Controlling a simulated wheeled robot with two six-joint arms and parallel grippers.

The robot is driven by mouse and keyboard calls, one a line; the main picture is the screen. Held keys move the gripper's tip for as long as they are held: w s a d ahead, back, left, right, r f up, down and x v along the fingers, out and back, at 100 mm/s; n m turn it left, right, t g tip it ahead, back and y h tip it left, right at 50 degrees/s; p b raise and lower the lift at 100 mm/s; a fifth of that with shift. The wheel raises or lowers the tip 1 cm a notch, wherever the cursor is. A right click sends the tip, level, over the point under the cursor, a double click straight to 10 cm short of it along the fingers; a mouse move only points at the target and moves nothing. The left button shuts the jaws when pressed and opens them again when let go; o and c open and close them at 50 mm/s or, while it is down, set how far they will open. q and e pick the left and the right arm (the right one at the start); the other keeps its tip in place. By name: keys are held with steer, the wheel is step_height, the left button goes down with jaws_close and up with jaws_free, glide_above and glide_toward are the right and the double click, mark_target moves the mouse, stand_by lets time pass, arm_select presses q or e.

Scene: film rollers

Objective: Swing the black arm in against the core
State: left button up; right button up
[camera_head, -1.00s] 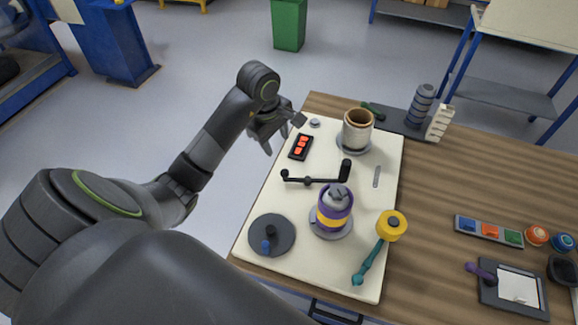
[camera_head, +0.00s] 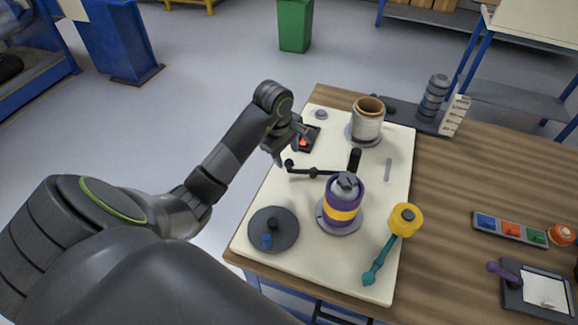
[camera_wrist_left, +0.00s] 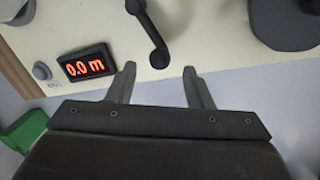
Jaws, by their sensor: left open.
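The black arm (camera_head: 328,172) lies across the white board, with a knob at its left end, a pivot near its middle and an upright black roller at its right end. Its knob end also shows in the left wrist view (camera_wrist_left: 160,58). A brown-lined pale core (camera_head: 368,128) stands behind the arm on a grey disc, apart from the roller. A purple roll with a yellow band (camera_head: 342,204) stands in front of the arm. My left gripper (camera_head: 294,149) is open and empty; in the left wrist view (camera_wrist_left: 160,68) the knob shows between and slightly beyond its fingertips. My right gripper is not visible.
A red-digit display (camera_wrist_left: 85,63) and a grey button (camera_wrist_left: 41,70) are beside the gripper. A dark disc with a blue peg (camera_head: 272,230) and a yellow roller on a teal arm (camera_head: 404,220) occupy the front. A thin grey strip (camera_head: 388,169) lies at right.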

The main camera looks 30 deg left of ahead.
mark_target(288, 161)
arm_select(q)
steer(key=f, duration=0.2)
steer(key=w+f, duration=0.1)
steer(key=f, duration=0.2)
steer(key=shift+f+p, duration=0.3)
steer(key=shift+c, duration=0.5)
jaws_close()
